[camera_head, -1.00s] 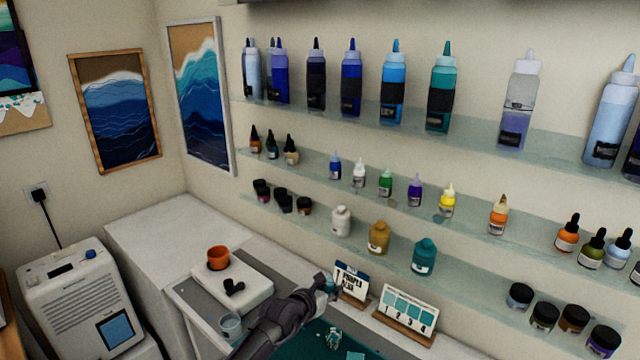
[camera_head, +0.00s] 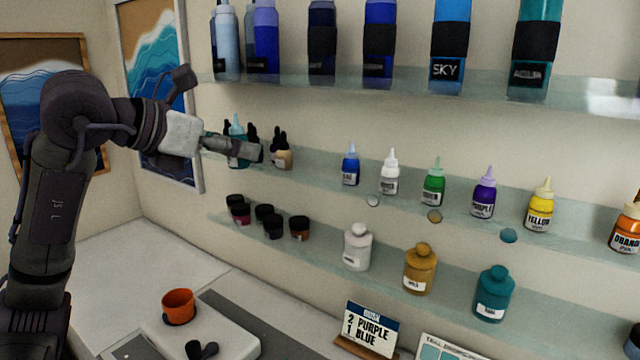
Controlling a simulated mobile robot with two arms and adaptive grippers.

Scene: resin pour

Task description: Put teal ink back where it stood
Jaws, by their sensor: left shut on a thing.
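The teal ink (camera_head: 237,157), a small bottle with a pale teal tip, is held upright at the left part of the middle glass shelf. My left gripper (camera_head: 250,150) is shut on it, and its finger hides part of the bottle. It is beside several dark-capped dropper bottles (camera_head: 282,152). I cannot tell whether its base touches the shelf. To the right, the blue ink (camera_head: 350,168), white ink (camera_head: 389,178), green ink (camera_head: 433,186), purple ink (camera_head: 483,198), yellow ink (camera_head: 540,210) and orange ink (camera_head: 627,230) stand in a row. My right gripper is not in view.
The middle shelf (camera_head: 320,178) has a bare stretch between the droppers and the blue ink. Jars and the white (camera_head: 357,248), gold (camera_head: 420,270) and teal (camera_head: 493,295) round bottles stand below. Large bottles such as Sky (camera_head: 451,75) stand above. An orange cup (camera_head: 179,306) is at lower left.

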